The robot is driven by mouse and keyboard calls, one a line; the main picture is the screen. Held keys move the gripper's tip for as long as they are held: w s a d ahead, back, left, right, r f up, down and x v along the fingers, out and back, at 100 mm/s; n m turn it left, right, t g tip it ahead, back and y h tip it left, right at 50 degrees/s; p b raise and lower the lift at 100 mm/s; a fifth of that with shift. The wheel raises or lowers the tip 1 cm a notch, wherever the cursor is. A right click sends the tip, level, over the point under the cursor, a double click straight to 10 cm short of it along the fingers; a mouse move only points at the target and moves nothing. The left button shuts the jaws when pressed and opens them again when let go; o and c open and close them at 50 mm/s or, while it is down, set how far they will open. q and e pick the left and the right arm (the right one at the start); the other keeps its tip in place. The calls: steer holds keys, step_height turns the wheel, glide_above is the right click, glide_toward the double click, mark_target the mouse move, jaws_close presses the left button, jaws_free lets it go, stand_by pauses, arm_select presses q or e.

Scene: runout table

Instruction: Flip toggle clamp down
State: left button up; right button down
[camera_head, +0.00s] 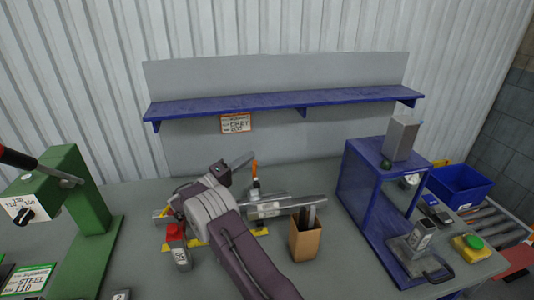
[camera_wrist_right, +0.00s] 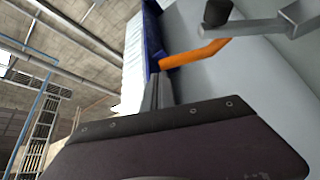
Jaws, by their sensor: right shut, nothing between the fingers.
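The toggle clamp's orange handle (camera_head: 255,169) stands roughly upright near the middle of the table, just right of my right gripper's fingertips. The handle also shows in the right wrist view (camera_wrist_right: 195,53), close past the fingers. The clamp's base is partly hidden behind my right arm. A silver round bar (camera_head: 290,206) lies at the clamp. My right gripper (camera_head: 243,161) is shut and empty, with its fingers beside the handle; I cannot tell whether they touch it. My left gripper is not in view.
A cardboard box (camera_head: 305,242) with bars in it stands right of the clamp. A blue frame (camera_head: 352,190) with a gauge stands further right, and a green press (camera_head: 92,210) at the left. A blue shelf (camera_head: 270,106) runs along the back. Table behind the clamp is clear.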

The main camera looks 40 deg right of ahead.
steer(key=s+d+r, duration=0.4)
steer(key=s+r, duration=0.3)
steer(key=s, duration=0.4)
steer(key=shift+r+b, duration=0.3)
steer(key=shift+r, duration=0.1)
